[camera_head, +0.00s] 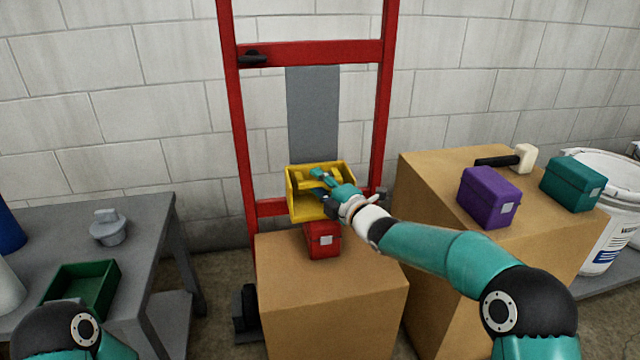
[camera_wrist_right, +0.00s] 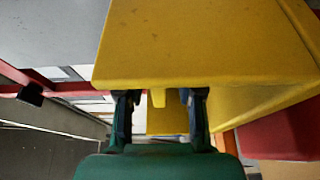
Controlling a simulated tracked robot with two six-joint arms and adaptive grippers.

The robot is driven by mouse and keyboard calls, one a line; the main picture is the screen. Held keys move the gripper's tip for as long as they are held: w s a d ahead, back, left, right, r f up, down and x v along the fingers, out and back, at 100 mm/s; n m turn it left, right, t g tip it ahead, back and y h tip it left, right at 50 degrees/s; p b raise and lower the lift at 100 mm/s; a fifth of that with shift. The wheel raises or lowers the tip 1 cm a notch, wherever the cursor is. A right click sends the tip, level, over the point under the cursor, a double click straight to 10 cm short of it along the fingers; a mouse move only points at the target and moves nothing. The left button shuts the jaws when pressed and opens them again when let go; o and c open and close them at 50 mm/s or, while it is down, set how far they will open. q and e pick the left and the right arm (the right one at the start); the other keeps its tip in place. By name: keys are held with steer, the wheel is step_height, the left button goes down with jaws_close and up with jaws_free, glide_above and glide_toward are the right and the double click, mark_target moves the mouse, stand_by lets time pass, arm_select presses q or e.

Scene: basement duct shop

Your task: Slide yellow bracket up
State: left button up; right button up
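The yellow bracket (camera_head: 307,210) is an open, box-like piece at the lower end of an upright grey plate (camera_head: 313,110) on a red frame. My right gripper (camera_head: 320,183) reaches into its open front from the right. In the right wrist view a broad yellow wall (camera_wrist_right: 205,45) of the bracket hides the fingertips. The two fingers of my right gripper (camera_wrist_right: 160,100) stand apart, with a narrow yellow tab in the gap between them. I see no finger closed against the tab. My left gripper is out of view.
A small red box (camera_head: 322,240) sits on a cardboard box (camera_head: 335,305) just below the bracket. On a taller carton at right are a purple box (camera_head: 488,197) and a teal box (camera_head: 573,184). A grey table (camera_head: 135,235) with a green tray (camera_head: 82,290) stands left.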

jaws_close()
step_height(320, 180, up, 14)
steer(key=p, duration=0.8)
steer(key=shift+d, duration=0.1)
steer(key=shift+o, duration=0.7)
jaws_free()
steer(key=shift+o, duration=0.6)
steer(key=shift+f, duration=0.2)
steer(key=shift+s, duration=0.1)
